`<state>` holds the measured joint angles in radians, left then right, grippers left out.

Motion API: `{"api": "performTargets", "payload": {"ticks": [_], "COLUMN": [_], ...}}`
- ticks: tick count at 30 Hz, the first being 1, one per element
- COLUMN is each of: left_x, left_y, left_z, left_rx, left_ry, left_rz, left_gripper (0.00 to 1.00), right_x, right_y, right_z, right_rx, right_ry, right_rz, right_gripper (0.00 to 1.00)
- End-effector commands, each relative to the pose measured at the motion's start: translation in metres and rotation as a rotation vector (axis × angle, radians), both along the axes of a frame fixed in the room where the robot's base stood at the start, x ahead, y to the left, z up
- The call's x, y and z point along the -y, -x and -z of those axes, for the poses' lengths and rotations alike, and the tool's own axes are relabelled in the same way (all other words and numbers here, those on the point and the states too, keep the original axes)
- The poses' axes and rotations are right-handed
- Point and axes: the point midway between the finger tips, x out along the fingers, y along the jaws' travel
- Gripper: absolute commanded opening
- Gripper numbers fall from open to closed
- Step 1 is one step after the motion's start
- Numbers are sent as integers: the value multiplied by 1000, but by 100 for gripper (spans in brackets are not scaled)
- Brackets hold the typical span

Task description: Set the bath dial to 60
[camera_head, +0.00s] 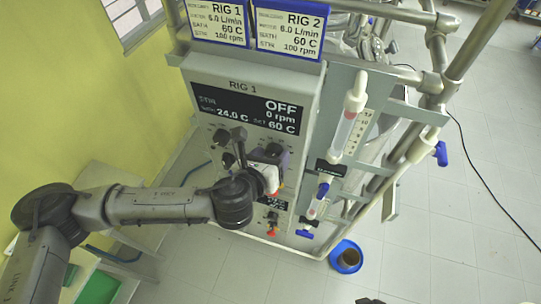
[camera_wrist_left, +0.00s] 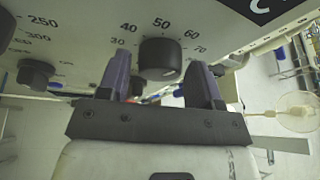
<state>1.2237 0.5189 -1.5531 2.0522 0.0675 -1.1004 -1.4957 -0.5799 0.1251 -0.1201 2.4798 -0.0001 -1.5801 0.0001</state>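The bath dial (camera_wrist_left: 161,58) is a black knob on the grey panel, with numbers from 30 to 70 around its upper side in the left wrist view. A small light mark shows low on the knob; its exact setting is hard to read. My left gripper (camera_wrist_left: 162,84) is open, with one purple finger on each side of the dial and small gaps visible. In the head view my left gripper (camera_head: 268,158) is at the panel and covers the dial. The RIG 1 display (camera_head: 250,110) reads OFF, 0 rpm, 24.0 C and set 60 C.
Two cards (camera_head: 255,25) above the panel list 60 C and 100 rpm. A glass tube assembly (camera_head: 350,120) and metal frame stand to the right. A blue bowl (camera_head: 346,257) is on the floor.

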Motion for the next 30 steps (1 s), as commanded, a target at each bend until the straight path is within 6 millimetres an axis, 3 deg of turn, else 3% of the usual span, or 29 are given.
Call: {"api": "performTargets", "payload": {"ticks": [14, 30], "left_x": [-4, -49], "left_y": [8, 96], "left_z": [-2, -40], "left_rx": [-1, 1], "left_ry": [2, 0], "left_rz": [0, 2], "left_gripper": [68, 68], "right_x": [-3, -1], "right_y": [0, 0], "right_z": [4, 34], "right_rx": [0, 0], "right_ry": [-9, -2], "right_rz": [6, 1], "right_gripper": [100, 100]}}
